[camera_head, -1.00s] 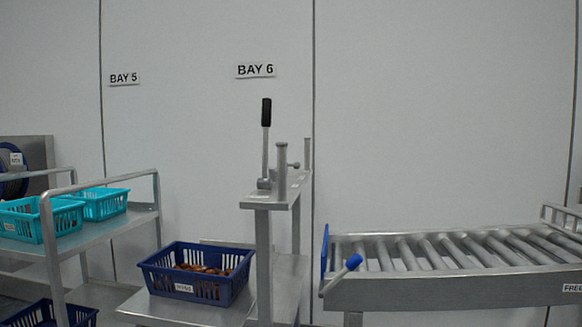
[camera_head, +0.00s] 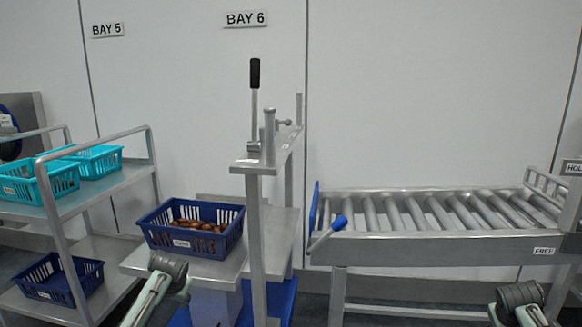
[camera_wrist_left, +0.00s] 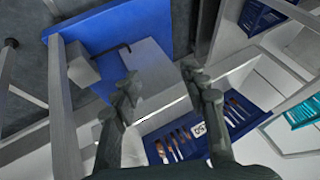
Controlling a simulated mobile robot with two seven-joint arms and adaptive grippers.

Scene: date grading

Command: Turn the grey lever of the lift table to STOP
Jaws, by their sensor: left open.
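A lever with a grey shaft and black grip (camera_head: 255,95) stands upright on top of a grey post stand (camera_head: 262,165). The stand rises at the right side of the grey lift table (camera_head: 135,260), which has a blue base. No STOP mark can be read. A dark blue crate (camera_head: 197,252) of dates sits on the table; it also shows in the left wrist view (camera_wrist_left: 158,150). My left gripper (camera_wrist_left: 160,78) is open with nothing between its fingers. Its arm shows low in the head view, in front of the crate and well below the lever.
A trolley (camera_head: 110,185) with turquoise baskets (camera_head: 95,162) and a lower blue basket (camera_head: 57,285) stands at left. A roller conveyor (camera_head: 420,245) with a blue-knobbed handle (camera_head: 338,223) stands at right. The space above the crate is clear.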

